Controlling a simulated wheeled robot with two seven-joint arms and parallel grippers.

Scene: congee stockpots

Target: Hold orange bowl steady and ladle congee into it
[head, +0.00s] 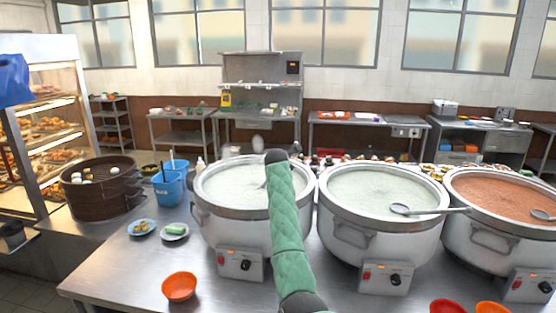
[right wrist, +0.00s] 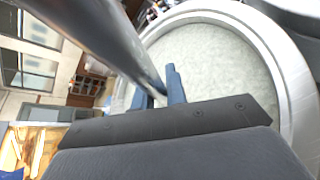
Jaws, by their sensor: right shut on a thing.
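An orange bowl (head: 179,287) stands upright and looks empty near the table's front edge, with no gripper at it. The left stockpot (head: 215,212) holds pale congee (head: 235,185); its congee also fills much of the right wrist view (right wrist: 215,60). My green-sleeved right arm reaches up in front of this pot. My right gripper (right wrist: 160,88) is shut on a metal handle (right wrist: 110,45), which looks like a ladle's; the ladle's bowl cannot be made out. In the head view the arm hides these fingers. My left gripper is not in view.
The middle pot (head: 345,235) of pale congee has a ladle (head: 400,209) across its rim. The right pot (head: 472,240) holds reddish-brown food. Steamer baskets (head: 100,195), blue buckets (head: 168,190) and two small plates stand left. The steel table (head: 120,275) is clear around the orange bowl.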

